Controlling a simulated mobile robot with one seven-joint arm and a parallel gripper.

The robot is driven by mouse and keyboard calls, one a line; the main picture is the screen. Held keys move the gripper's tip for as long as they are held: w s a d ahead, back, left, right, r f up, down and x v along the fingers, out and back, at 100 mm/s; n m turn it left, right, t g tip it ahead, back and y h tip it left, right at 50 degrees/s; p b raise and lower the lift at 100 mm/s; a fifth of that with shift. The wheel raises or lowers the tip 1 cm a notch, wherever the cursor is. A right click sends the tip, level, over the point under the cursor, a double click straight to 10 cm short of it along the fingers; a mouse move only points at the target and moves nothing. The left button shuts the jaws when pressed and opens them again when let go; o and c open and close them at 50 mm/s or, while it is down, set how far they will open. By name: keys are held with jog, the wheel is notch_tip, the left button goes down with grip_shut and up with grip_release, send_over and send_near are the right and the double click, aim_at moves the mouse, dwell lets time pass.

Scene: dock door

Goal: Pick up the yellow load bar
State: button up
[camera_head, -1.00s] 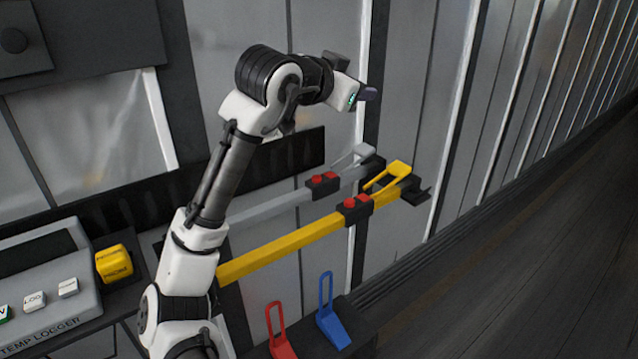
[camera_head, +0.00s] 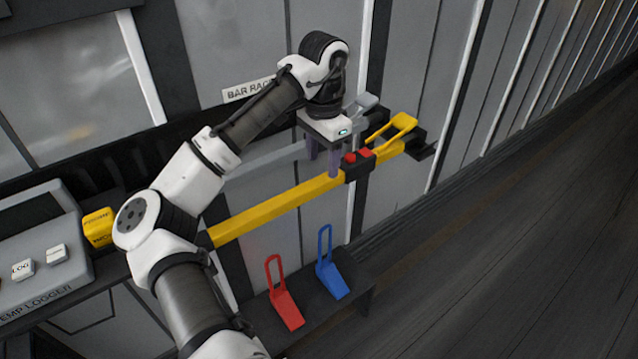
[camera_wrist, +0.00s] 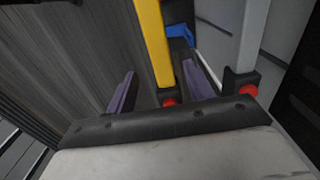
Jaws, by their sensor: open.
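The yellow load bar (camera_head: 270,212) lies on a rack along the wall, slanting up to the right in the head view. It has a black block with red buttons (camera_head: 358,164) and a yellow lever (camera_head: 392,130) near its right end. My gripper (camera_head: 323,164) points down at the bar just left of the block, open and empty. In the wrist view, the bar (camera_wrist: 152,40) runs between the two purple fingers (camera_wrist: 160,88), with a red button near the palm. I cannot tell how far the fingertips reach down beside the bar.
A grey bar (camera_head: 262,161) lies parallel behind the yellow one, close to the far finger. It also shows in the wrist view (camera_wrist: 254,30). Red (camera_head: 286,305) and blue (camera_head: 334,278) wedges with loop handles stand on a low shelf in front. Open floor lies to the right.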

aim_at(319, 180)
jog(key=shift+s+a+f+p, duration=0.15)
jog(key=shift+f+p, duration=0.3)
jog(key=shift+f, duration=1.05)
jog(key=shift+s+a+f+p, duration=0.1)
jog(key=shift+a+f+p, duration=0.25)
jog(key=shift+f, duration=1.1)
jog(key=shift+d, duration=0.1)
grip_shut()
jog(key=shift+w+r, duration=0.1)
